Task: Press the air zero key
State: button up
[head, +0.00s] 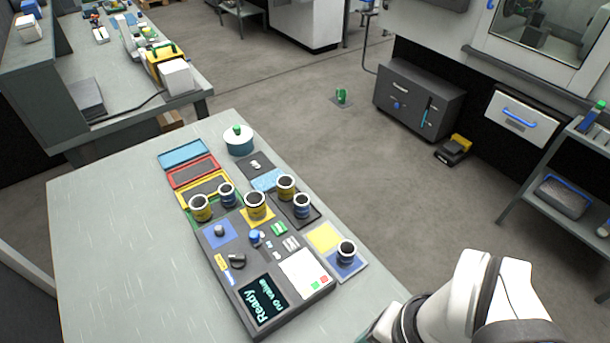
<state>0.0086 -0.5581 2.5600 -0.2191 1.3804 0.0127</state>
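A dark console (228,262) lies on the grey table, its screen (263,302) reading "Ready" and "no value". On its top are a green key (279,229), small light keys (291,243), a blue knob (256,238), a black knob (237,261) and a yellow piece (221,262). A white panel (301,270) at its right carries small red and green patches. Key labels are too small to read, so I cannot tell which is the air zero key. My white arm enters at the lower right; my gripper is not in view.
The table's left side (120,240) is bare.

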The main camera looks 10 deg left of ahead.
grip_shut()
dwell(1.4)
